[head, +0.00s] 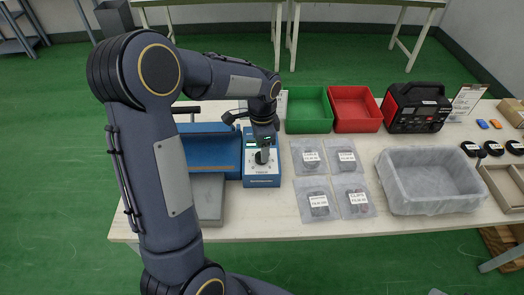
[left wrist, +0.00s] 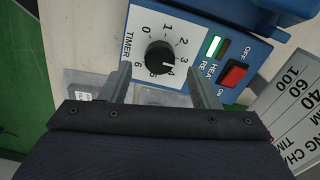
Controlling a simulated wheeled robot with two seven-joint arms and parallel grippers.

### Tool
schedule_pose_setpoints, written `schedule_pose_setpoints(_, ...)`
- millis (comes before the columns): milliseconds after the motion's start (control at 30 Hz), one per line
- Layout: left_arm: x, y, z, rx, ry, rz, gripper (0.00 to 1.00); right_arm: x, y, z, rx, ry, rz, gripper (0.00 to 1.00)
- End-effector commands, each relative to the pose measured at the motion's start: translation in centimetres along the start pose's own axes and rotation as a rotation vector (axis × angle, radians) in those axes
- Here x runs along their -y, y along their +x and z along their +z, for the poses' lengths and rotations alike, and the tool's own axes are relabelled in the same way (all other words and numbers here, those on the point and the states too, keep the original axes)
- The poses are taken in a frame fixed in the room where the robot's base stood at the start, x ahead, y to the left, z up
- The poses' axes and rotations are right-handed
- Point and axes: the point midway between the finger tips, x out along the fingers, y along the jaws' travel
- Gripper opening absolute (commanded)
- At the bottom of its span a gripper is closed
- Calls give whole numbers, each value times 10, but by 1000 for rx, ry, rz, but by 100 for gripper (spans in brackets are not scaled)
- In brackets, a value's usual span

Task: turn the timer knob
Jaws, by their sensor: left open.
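The timer knob (left wrist: 160,57) is black and round, on a white dial panel numbered 0 to 6 and marked TIMER. Its white mark points toward the 3 and 4 side. The panel is on a blue machine (head: 262,181) on the table. My left gripper (left wrist: 163,88) is open, its two fingers apart on either side of the knob's near side, with nothing between them that I can see gripped. In the head view my left gripper (head: 263,141) points down over the panel and partly hides it. My right gripper is not in view.
A red heater switch (left wrist: 233,74) and a lit green indicator (left wrist: 213,46) sit beside the dial. Green (head: 308,123) and red (head: 355,122) bins stand behind. Several labelled bags (head: 312,160) and a plastic-lined tray (head: 432,199) lie to the right.

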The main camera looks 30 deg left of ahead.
Motion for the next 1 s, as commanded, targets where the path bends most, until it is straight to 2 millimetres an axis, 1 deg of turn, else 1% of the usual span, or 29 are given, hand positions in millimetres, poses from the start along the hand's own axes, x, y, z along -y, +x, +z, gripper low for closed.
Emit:
schedule_pose_setpoints(33,1,-10,-1,-3,0,-4,56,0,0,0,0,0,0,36)
schedule_pose_setpoints(100,1,-22,0,-4,0,-3,56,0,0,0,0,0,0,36)
schedule_pose_setpoints(200,1,-36,-1,-4,1,-3,56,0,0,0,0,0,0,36)
schedule_pose_setpoints(300,0,-44,-1,-3,1,-1,56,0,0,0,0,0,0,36)
schedule_pose_setpoints(433,0,-47,0,-1,1,1,56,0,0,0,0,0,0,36)
schedule_pose_setpoints(867,0,-47,0,-1,0,0,56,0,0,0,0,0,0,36)
schedule_pose_setpoints(933,-2,-50,2,-9,-13,-1,56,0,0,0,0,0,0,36)
schedule_pose_setpoints(1000,-9,-57,8,-34,-48,-3,56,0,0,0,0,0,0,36)
